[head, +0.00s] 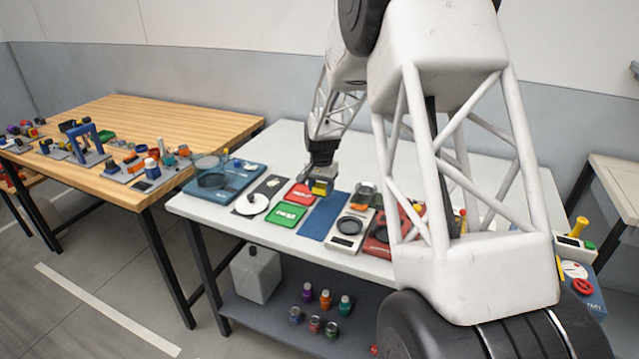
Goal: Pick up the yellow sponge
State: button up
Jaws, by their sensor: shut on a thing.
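My gripper (321,181) hangs over the white table, above the gap between the red and green panel and a flat blue mat. It is shut on the yellow sponge (320,188), a small yellow block showing at the fingertips. The fingers and my arm hide part of the sponge. The picture is too small to tell how far it is above the surface.
The white table (290,150) holds a blue mat (325,216), a green pad (287,216), a white disc (251,204) and a blue tray (240,176) with a round vessel. A wooden table (170,120) stands left. My arm hides the table's right middle.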

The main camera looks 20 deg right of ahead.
jog(key=shift+s+a, duration=0.1)
jog(key=shift+s, duration=0.45)
jog(key=o, duration=0.4)
jog(key=c, duration=0.3)
jog(key=shift+c, duration=0.2)
